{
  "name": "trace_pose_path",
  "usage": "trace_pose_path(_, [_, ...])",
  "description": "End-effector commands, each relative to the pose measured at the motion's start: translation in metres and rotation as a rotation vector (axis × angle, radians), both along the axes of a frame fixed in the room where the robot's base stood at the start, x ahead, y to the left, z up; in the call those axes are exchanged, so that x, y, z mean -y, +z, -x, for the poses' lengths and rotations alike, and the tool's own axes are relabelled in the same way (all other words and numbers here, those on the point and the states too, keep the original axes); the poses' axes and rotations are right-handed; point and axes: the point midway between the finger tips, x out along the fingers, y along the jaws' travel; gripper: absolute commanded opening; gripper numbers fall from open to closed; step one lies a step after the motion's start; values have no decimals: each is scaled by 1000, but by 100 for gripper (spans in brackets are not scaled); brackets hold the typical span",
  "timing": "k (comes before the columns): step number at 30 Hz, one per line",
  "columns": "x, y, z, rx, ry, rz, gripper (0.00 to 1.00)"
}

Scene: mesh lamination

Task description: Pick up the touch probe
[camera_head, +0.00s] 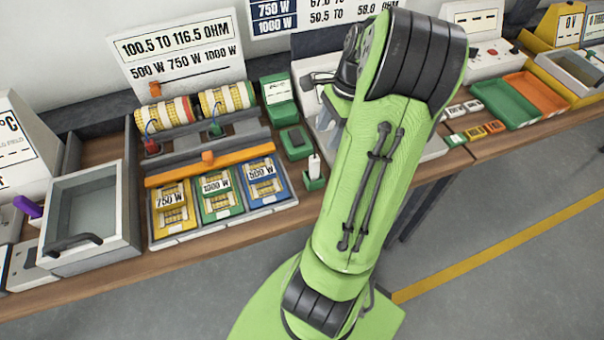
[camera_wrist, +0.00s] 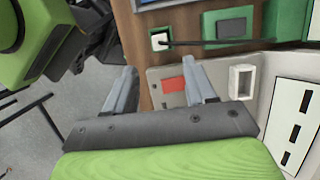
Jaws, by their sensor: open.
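The touch probe (camera_head: 314,164) looks like a small white stick standing upright in a green holder (camera_head: 315,181) near the front of the bench. In the wrist view a white, square-ended piece (camera_wrist: 159,41) at the top centre appears to be the probe from above, with a dark cable or rod running right from it. My gripper (camera_wrist: 162,70) is open and empty, its two grey fingers apart. The white piece shows just beyond the fingertips, not between them. In the head view my arm hides most of the gripper; I cannot tell its height above the bench.
A green unit with a dark screen (camera_head: 296,142) stands just behind the probe. The tray of labelled 750 W, 1000 W and 500 W pieces (camera_head: 216,190) lies to its left. A grey panel with a red patch (camera_wrist: 173,85) lies under my fingers in the wrist view.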

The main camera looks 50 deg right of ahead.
Motion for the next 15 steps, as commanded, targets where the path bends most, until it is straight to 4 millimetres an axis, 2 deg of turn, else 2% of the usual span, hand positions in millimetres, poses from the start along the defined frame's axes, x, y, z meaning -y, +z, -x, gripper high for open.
trace_pose_path(1, [-4,-18,-2,-1,3,-4,55])
trace_pose_path(6, [-14,-56,-8,-2,6,-3,55])
trace_pose_path(11, [-18,-74,-10,-1,5,-2,55])
trace_pose_path(15, [-26,-99,-14,-1,6,-3,55])
